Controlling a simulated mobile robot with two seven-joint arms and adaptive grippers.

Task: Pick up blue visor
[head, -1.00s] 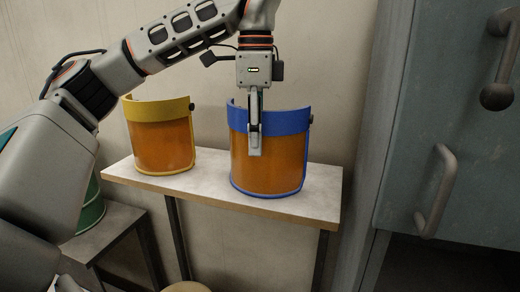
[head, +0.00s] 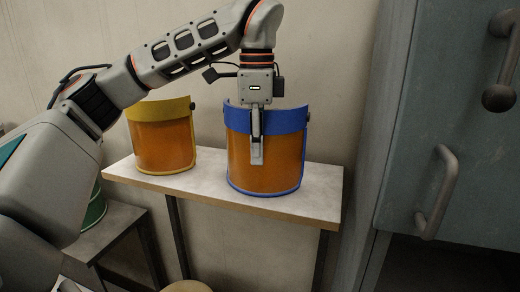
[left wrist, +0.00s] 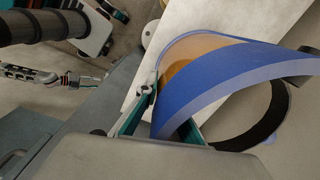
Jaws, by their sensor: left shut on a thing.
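The blue visor (head: 265,162), an amber curved shield with a blue band and blue edging, stands upright on the right part of the small shelf table (head: 215,187). My left gripper (head: 257,158) points down at it and is shut on its upper band and shield. One finger shows in front of the shield; the other is hidden behind it. In the left wrist view the blue visor (left wrist: 225,85) curves away from between the fingers, with its dark head strap below. My right gripper cannot be made out clearly; a small arm part shows at the left of that view.
A yellow visor (head: 163,140) stands to the left on the same table. A grey cabinet (head: 450,130) with a handle (head: 436,195) is close on the right. A green container (head: 94,208) sits on a lower table at left. The wall is close behind.

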